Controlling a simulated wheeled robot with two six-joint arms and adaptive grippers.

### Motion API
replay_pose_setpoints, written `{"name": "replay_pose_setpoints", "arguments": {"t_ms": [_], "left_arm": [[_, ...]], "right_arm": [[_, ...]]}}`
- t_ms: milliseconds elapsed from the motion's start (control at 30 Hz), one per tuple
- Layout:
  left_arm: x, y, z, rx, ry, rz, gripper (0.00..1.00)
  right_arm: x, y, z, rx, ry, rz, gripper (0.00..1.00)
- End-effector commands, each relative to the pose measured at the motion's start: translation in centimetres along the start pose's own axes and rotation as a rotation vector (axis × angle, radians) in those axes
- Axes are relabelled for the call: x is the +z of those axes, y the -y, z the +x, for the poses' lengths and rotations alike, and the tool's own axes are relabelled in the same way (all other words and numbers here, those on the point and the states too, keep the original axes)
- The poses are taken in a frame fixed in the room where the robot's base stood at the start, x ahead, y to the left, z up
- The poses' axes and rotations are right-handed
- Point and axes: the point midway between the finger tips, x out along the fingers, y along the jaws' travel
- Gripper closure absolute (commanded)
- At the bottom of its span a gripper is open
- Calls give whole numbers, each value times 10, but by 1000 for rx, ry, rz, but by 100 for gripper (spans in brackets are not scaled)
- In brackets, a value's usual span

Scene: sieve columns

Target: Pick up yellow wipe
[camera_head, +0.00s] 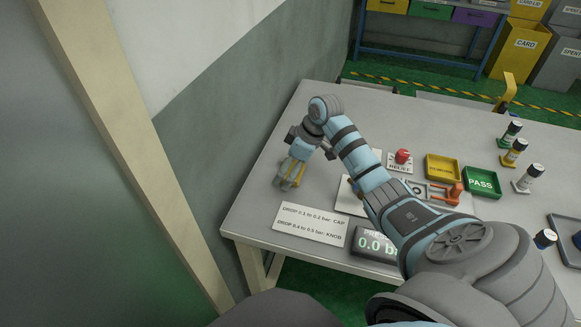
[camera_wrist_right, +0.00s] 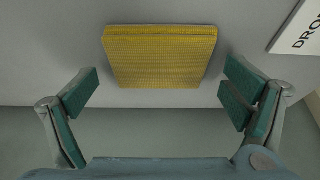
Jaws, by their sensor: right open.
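The yellow wipe (camera_wrist_right: 160,58) is a flat, textured, folded square on the grey table. In the right wrist view it lies ahead of and between my right gripper's spread fingers (camera_wrist_right: 160,98), touching neither. My right gripper is open and empty. My left gripper is not in view.
A white "DROP" card (camera_head: 311,225) lies close by, with a pressure display (camera_head: 376,243) beside it. A red-knobbed relief part (camera_head: 402,157), a yellow tray (camera_head: 442,168), a green PASS tray (camera_head: 482,182) and several small bottles stand to the right. A wall runs along the left.

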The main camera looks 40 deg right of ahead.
Motion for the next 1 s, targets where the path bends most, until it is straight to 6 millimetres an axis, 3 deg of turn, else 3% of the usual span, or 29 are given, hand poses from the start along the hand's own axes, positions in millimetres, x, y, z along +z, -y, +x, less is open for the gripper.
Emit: {"name": "replay_pose_setpoints", "arguments": {"t_ms": [67, 300, 767, 867, 1000], "left_arm": [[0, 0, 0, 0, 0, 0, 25], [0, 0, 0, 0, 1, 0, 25], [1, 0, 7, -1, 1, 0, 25], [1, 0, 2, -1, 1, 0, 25], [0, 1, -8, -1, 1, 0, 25]], "right_arm": [[0, 0, 0, 0, 0, 0, 7], [0, 0, 0, 0, 0, 0, 44], [0, 0, -1, 1, 0, 0, 47], [-7, 0, -16, 2, 0, -1, 47], [-22, -1, -52, 3, -3, -1, 47]]}}
